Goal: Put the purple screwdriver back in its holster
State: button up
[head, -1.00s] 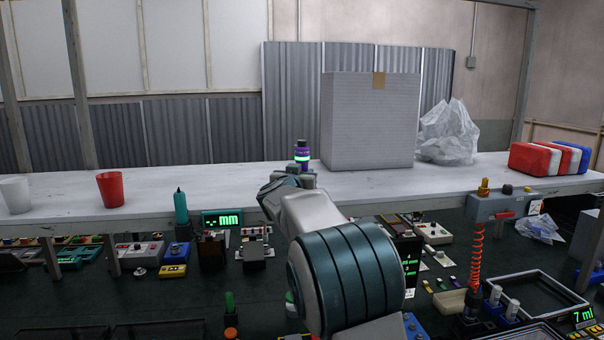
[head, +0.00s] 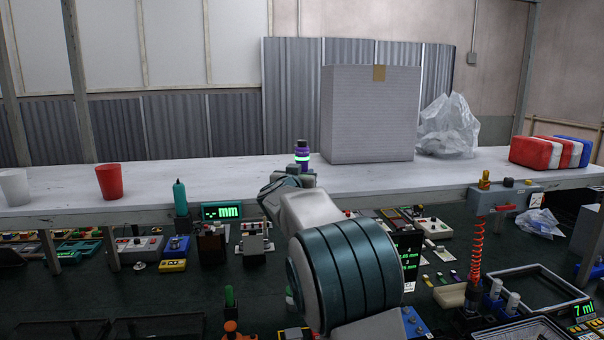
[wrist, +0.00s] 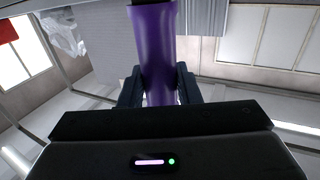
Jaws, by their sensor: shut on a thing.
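The purple screwdriver (head: 302,149), with a bright green band, stands upright just beyond my arm in the head view. In the wrist view its thick purple handle (wrist: 156,48) runs between the two dark fingers of my gripper (wrist: 158,88). My gripper is shut on it. In the head view my own arm hides the fingers and the screwdriver's lower part. I cannot pick out the purple screwdriver's holster for certain. A teal-handled tool (head: 181,198) stands upright at the bench's front edge, left of my arm.
The white bench holds a red cup (head: 109,182), a large grey box (head: 370,115), a clear plastic bag (head: 447,128) and red, white and blue blocks (head: 549,153). Below, a dark surface is crowded with small devices. An orange coiled cord (head: 477,251) hangs at right.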

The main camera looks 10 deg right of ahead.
jog(key=shift+f+b, duration=0.9)
jog(key=shift+f, duration=0.5)
jog(key=o, duration=1.1)
jog(key=shift+o, duration=0.2)
jog(key=shift+f, duration=0.1)
jog(key=shift+s+a, duration=0.1)
jog(key=b+v, duration=0.3)
jog(key=v, duration=1)
jog(key=shift+s, duration=0.35)
jog(key=shift+a, duration=0.1)
